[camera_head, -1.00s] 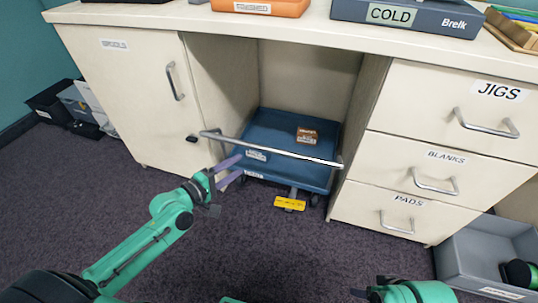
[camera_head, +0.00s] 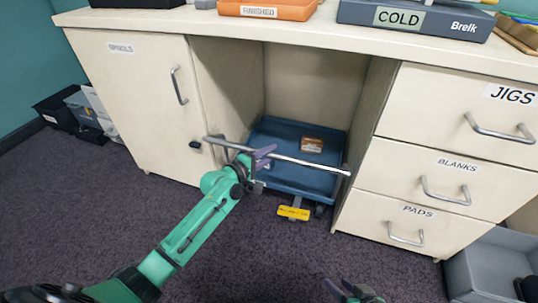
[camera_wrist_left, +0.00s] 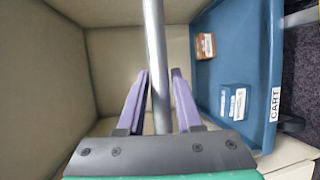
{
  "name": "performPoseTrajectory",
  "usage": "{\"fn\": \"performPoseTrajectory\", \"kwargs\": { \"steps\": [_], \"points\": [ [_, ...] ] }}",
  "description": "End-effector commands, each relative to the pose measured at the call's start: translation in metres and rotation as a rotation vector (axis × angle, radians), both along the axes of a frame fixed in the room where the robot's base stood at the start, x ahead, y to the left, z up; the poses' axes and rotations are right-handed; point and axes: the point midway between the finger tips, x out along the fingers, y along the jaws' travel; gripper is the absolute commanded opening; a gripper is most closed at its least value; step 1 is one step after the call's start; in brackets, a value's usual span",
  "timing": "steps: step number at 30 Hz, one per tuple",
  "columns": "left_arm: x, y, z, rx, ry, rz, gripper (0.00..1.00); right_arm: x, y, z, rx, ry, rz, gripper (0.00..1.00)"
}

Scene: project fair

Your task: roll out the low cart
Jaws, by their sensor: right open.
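The low cart (camera_head: 300,186) is a blue tray on casters, in the recess under the bench. Its silver push bar (camera_head: 320,164) runs across the front. A brown box (camera_head: 312,145) lies in the tray; the left wrist view also shows a small blue box (camera_wrist_left: 234,100) there and a "CART" label (camera_wrist_left: 275,104). My left gripper (camera_head: 264,155) is at the bar's left part. In the left wrist view its purple fingers (camera_wrist_left: 160,80) stand apart on either side of the bar (camera_wrist_left: 154,35), with gaps visible. My right gripper (camera_head: 350,290), empty, is low at the bottom edge, partly cut off.
A cupboard door (camera_head: 135,110) stands left of the recess, drawers (camera_head: 430,180) right. A grey bin (camera_head: 490,265) is on the floor at right. The carpet (camera_head: 110,215) before the cart is mostly clear.

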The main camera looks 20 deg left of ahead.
Motion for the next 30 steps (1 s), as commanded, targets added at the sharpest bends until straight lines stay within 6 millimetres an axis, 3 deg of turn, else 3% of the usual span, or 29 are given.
{"fn": "performPoseTrajectory", "kwargs": {
  "steps": [1,2,30],
  "points": [
    [-0.0001,0.0002,0.0000,0.000,0.000,0.000,0.11,0.0001,-0.0001,0.0001,0.000,0.000,0.000,0.50],
    [-0.0001,0.0003,0.0000,0.000,0.000,0.000,0.00,0.0001,-0.0001,0.0001,0.000,0.000,0.000,0.50],
    [-0.0003,0.0010,-0.0005,0.002,0.000,0.002,0.00,-0.0001,-0.0002,-0.0002,-0.001,0.002,0.000,0.50]
  ]
}}
